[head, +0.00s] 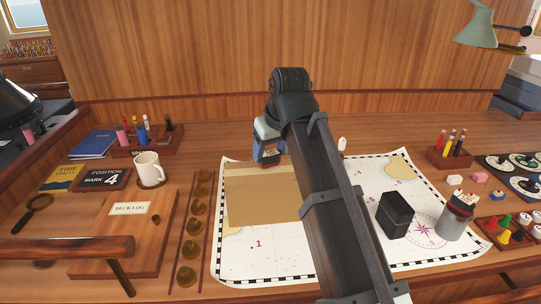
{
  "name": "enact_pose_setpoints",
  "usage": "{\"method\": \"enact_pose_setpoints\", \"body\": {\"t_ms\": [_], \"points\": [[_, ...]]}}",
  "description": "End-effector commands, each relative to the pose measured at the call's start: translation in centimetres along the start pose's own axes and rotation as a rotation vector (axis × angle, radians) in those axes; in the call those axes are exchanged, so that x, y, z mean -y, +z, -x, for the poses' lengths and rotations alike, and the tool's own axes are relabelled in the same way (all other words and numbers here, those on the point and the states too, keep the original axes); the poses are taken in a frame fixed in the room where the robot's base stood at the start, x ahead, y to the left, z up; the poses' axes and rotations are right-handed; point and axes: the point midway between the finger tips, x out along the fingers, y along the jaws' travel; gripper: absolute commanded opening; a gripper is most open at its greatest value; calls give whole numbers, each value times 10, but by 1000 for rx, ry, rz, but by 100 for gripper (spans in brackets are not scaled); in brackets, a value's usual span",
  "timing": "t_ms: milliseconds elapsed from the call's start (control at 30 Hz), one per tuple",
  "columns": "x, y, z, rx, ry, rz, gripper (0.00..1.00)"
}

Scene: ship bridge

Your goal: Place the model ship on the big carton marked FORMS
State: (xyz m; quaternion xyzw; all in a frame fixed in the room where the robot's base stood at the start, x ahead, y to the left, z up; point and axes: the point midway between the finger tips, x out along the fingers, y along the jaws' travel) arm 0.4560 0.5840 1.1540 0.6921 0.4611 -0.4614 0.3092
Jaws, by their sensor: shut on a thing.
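My gripper (268,150) points down beyond the far edge of the big carton (262,190). It is shut on a small dark thing with light and reddish parts, which looks like the model ship (269,158); the jaws hide most of it. The big carton is a flat-topped brown box on the chart, left of my arm. My arm covers its right side, and I cannot read a FORMS mark on it. I cannot tell whether the held ship is over the carton or behind it.
A black box (395,214) stands right of my arm. A grey cylinder (451,223) bears a small red, white and dark boat-like thing (463,201). A white mug (149,169), brass knobs (194,228) and a deck log board (127,235) lie left. The chart's (270,263) front is clear.

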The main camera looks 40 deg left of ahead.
Motion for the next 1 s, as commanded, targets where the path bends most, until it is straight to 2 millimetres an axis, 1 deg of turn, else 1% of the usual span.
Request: {"method": "enact_pose_setpoints", "body": {"t_ms": [33, 133, 533, 567, 800, 833, 1000], "points": [[0, 5, -7, 2, 0, 0, 32], [0, 8, -16, 0, 0, 0, 32], [0, 8, -19, 0, 0, 0, 32], [0, 8, -20, 0, 0, 0, 62], [0, 8, -19, 0, 0, 0, 85], [0, 8, -19, 0, 0, 0, 87], [0, 8, -19, 0, 0, 0, 87]]}}
